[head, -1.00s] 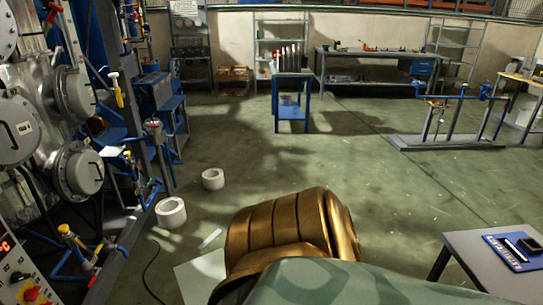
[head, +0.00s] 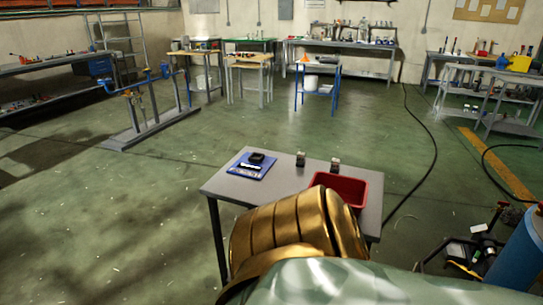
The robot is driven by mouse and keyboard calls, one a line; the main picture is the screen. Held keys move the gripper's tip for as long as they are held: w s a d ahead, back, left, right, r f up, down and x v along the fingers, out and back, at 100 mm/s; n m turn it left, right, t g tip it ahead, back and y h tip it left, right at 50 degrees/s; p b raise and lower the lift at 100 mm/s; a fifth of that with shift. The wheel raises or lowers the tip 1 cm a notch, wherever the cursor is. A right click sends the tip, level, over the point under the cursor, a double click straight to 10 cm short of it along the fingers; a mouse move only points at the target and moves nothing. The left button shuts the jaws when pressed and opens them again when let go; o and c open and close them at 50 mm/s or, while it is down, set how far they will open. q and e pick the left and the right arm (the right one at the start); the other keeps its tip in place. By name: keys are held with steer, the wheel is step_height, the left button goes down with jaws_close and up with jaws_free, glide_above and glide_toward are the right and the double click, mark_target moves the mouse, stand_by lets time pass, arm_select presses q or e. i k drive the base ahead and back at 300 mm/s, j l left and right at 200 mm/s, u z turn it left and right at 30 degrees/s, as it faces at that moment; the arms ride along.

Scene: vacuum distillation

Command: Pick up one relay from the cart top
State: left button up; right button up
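A grey-topped table or cart (head: 225,186) stands just ahead of me in the head view. Two small dark blocks with lighter parts, which look like relays, stand apart near its far edge: a left one (head: 300,159) and a right one (head: 335,165). A red bin (head: 345,188) sits on the top just in front of the right block. My gold-coloured arm part covers the near edge of the top and part of the bin. Neither gripper is in view.
A blue pad (head: 252,171) with a black item (head: 257,158) lies on the top's left part. A blue cylinder (head: 517,255) and dark equipment stand at the lower right. A black hose (head: 432,150) crosses the floor. Floor left of the table is clear.

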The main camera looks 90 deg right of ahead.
mark_target(300, 162)
steer(key=l+z, duration=0.1)
steer(key=z, duration=1.5)
